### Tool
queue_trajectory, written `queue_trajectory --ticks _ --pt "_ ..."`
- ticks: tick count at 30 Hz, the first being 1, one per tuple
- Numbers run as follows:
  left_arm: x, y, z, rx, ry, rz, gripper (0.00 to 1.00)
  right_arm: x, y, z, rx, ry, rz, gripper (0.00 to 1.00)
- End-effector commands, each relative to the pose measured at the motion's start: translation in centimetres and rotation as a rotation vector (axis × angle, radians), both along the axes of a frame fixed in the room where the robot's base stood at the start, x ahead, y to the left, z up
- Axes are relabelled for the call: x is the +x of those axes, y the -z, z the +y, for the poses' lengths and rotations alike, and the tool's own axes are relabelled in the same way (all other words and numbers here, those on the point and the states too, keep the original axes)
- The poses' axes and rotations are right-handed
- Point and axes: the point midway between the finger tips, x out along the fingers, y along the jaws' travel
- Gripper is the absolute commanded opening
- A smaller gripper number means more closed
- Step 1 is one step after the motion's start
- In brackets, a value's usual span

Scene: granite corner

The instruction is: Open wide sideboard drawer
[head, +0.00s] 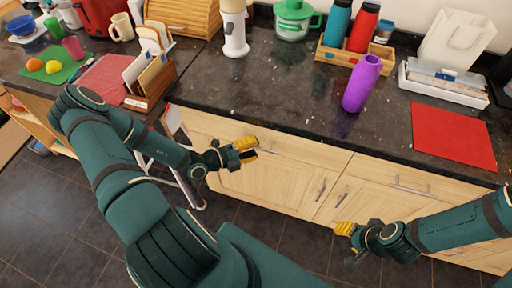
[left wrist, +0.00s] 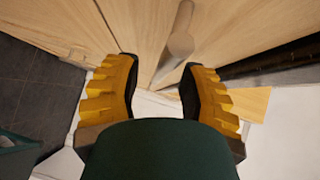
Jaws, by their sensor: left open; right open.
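The pale wooden sideboard has a left drawer (head: 300,152) and a right drawer (head: 435,188) under the dark counter, both shut. My left gripper (head: 246,149) is in front of the left drawer and hides part of its handle. In the left wrist view its yellow fingers (left wrist: 158,75) are open, with a metal bar handle (left wrist: 180,42) ahead between and beyond the fingertips; I see no grip on it. The right drawer's handle (head: 408,189) is bare. My right gripper (head: 345,230) is open and empty, low in front of the right cupboard door.
The counter carries a purple bottle (head: 362,84), a red mat (head: 453,136), a wooden letter holder (head: 150,82) and a bottle crate (head: 355,54). A step stool (head: 180,165) stands left of the sideboard front. The dark tiled floor (head: 275,225) before the doors is clear.

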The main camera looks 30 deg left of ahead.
Motion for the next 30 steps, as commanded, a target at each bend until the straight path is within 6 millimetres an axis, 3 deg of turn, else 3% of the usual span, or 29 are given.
queue_trajectory --ticks 14,18,30 --pt "1.11 0.16 -0.69 0.002 0.0 -0.001 0.41 -0.09 0.16 0.02 0.0 -0.002 0.002 0.47" --pt "1.11 0.15 -0.69 0.001 0.0 -0.001 0.0 -0.08 0.16 0.02 0.0 -0.002 0.002 0.47" --pt "1.02 0.16 -0.68 0.001 0.0 0.0 0.0 -0.07 0.11 0.01 0.0 -0.002 0.002 0.47"
